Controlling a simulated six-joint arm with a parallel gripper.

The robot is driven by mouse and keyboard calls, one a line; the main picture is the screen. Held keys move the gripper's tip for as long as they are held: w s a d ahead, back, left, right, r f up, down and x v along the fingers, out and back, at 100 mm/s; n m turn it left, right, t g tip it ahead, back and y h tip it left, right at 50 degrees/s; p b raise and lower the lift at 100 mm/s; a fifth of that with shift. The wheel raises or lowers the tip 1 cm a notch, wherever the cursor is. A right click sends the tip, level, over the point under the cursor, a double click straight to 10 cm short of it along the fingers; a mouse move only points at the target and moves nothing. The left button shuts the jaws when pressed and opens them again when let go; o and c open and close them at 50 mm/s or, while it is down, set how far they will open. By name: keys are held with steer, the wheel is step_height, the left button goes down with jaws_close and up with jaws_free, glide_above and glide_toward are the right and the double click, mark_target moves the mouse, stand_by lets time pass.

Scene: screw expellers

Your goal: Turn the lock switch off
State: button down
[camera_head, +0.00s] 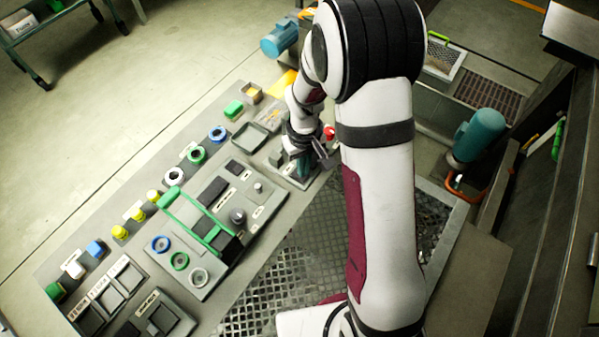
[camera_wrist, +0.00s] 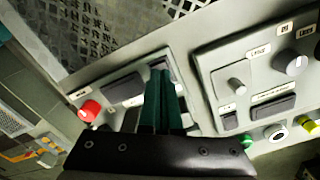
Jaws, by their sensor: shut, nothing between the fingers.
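My gripper (camera_wrist: 159,72) is shut, its two green fingers together and pointing at a small grey panel. In the head view my gripper (camera_head: 303,168) is low over the right part of the console, partly hidden by my arm. The fingertips overlap a dark switch (camera_wrist: 160,57) on that panel; I cannot tell whether they touch it. The fingers hide much of this switch, and its label is not readable, so I cannot tell if it is the lock switch. A flat dark rocker (camera_wrist: 122,90) lies left of the fingers in the wrist view.
A red button (camera_wrist: 90,110) stands left of the fingers. A raised panel with a round knob (camera_wrist: 290,63) and a small knob (camera_wrist: 237,85) lies right. A green handle (camera_head: 190,215) rises over the console's middle. Tread-plate floor (camera_head: 275,290) borders the console.

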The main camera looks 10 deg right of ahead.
steer(key=shift+f, duration=0.9)
stand_by(0.3)
step_height(320, 180, up, 7)
steer(key=shift+f, duration=0.1)
stand_by(0.4)
steer(key=s+r+m+y, duration=0.1)
steer(key=s+r+m, duration=0.3)
steer(key=s, duration=0.7)
steer(key=s+a+r+m, duration=0.1)
steer(key=s+r+m, duration=0.3)
steer(key=s+r, duration=0.5)
steer(key=s, duration=0.3)
steer(key=shift+s+a+m+y, duration=0.2)
steer(key=shift+s+m+y, duration=0.1)
steer(key=shift+y, duration=0.1)
